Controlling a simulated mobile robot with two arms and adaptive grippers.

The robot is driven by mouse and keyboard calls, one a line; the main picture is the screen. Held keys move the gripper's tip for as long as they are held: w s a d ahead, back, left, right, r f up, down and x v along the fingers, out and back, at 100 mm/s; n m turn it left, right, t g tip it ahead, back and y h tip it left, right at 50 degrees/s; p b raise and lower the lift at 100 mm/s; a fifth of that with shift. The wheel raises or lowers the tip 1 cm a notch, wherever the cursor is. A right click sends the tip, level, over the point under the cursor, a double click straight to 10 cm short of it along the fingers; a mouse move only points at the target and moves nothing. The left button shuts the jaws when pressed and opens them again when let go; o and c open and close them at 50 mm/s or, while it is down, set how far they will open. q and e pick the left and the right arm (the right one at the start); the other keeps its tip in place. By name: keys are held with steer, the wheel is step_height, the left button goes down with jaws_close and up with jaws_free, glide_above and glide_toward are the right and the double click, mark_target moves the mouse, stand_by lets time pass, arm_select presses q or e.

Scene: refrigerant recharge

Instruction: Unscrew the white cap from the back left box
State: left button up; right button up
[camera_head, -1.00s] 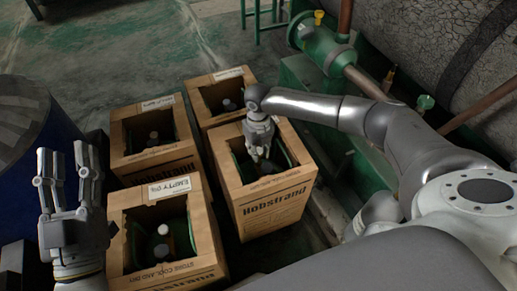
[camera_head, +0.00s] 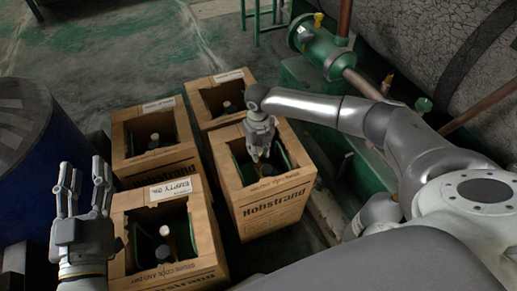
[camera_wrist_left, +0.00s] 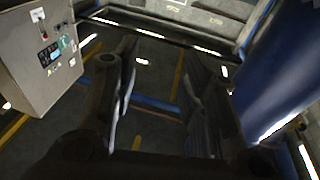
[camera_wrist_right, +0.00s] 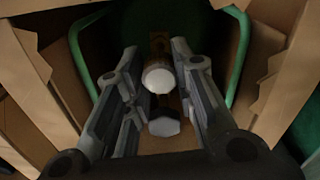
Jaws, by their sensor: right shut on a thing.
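The back left box (camera_head: 131,162) is an open-topped cardboard box with a small pale cap (camera_head: 154,137) deep inside it. My right gripper (camera_head: 260,152) reaches down into a different box, the front right one (camera_head: 272,205). In the right wrist view, its fingers are closed in around a white cap (camera_wrist_right: 160,78), and it appears shut on that cap. A second, greyer cap (camera_wrist_right: 164,127) lies beside it, nearer the palm. My left gripper (camera_head: 83,177) is open and empty, raised to the left of the front left box (camera_head: 150,280).
The front left box holds a pale cap (camera_head: 165,230) and a darker one. Another open box (camera_head: 220,95) stands at the back right. A blue drum (camera_head: 55,135) is at the left, and green pipework (camera_head: 320,45) is at the right. Open floor lies behind the boxes.

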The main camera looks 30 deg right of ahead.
steer(key=shift+r, duration=0.25)
arm_select(q)
steer(key=shift+s+a+f+g+y, duration=0.1)
steer(key=shift+f+g+y, duration=0.2)
steer(key=shift+f, duration=0.5)
steer(key=shift+a+f+g+y, duration=0.1)
steer(key=shift+f+g, duration=0.3)
steer(key=shift+f, duration=0.35)
